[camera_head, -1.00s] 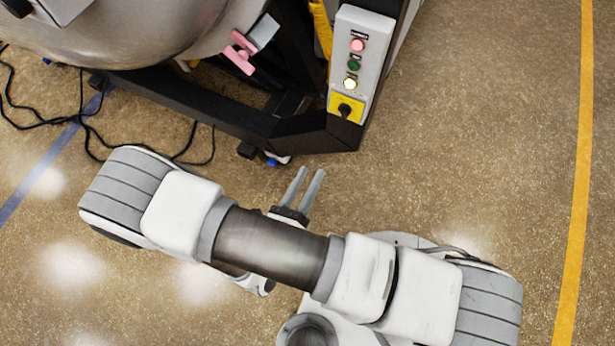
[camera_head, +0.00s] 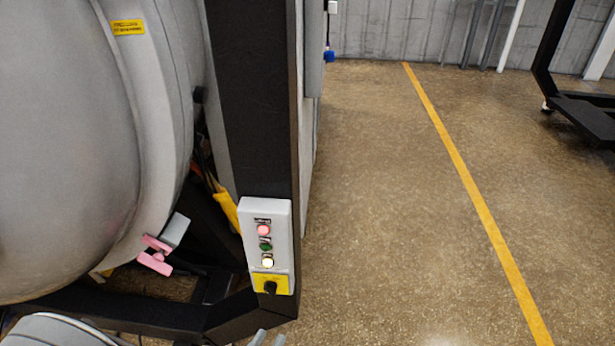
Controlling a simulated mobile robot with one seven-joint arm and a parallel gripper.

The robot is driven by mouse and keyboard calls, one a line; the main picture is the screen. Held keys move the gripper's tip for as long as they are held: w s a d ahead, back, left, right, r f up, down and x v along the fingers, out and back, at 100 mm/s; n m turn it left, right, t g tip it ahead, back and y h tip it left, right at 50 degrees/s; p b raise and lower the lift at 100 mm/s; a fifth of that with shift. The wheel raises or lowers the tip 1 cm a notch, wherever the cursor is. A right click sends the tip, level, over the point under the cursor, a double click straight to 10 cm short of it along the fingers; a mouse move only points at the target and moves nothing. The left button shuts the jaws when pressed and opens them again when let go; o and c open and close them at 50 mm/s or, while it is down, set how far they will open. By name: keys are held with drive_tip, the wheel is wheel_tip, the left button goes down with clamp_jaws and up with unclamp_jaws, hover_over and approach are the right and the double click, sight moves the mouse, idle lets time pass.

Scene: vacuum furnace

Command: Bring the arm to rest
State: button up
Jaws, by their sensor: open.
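A white and grey part of my arm (camera_head: 60,332) shows at the lower left corner. The rest of the arm is out of view.
A control panel (camera_head: 267,246) with lit buttons is on the black frame (camera_head: 255,90). Open floor with a yellow line (camera_head: 470,198) lies right. A black stand (camera_head: 580,110) is far right.

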drive_tip(key=w+d+r+m+g+h+p, duration=0.2)
drive_tip(key=w+d+r+m+g+p, duration=0.15)
drive_tip(key=d+r+m+g, duration=1.35)
drive_tip(key=s+d+r+m+t+y+p, duration=0.1)
drive_tip(key=d+r+m+t+y+p, duration=0.1)
drive_tip(key=r+m, duration=0.7)
drive_tip(key=s+d+r+m+t+y+p, duration=0.2)
drive_tip(key=d+r+m+t+y+p, duration=0.1)
drive_tip(key=r+m+y, duration=0.4)
wheel_tip(320, 180, up, 5)
drive_tip(key=shift+s+d+f+m+t, duration=0.15)
drive_tip(key=shift+f+m+t, duration=0.05)
drive_tip(key=shift+m+t, duration=0.75)
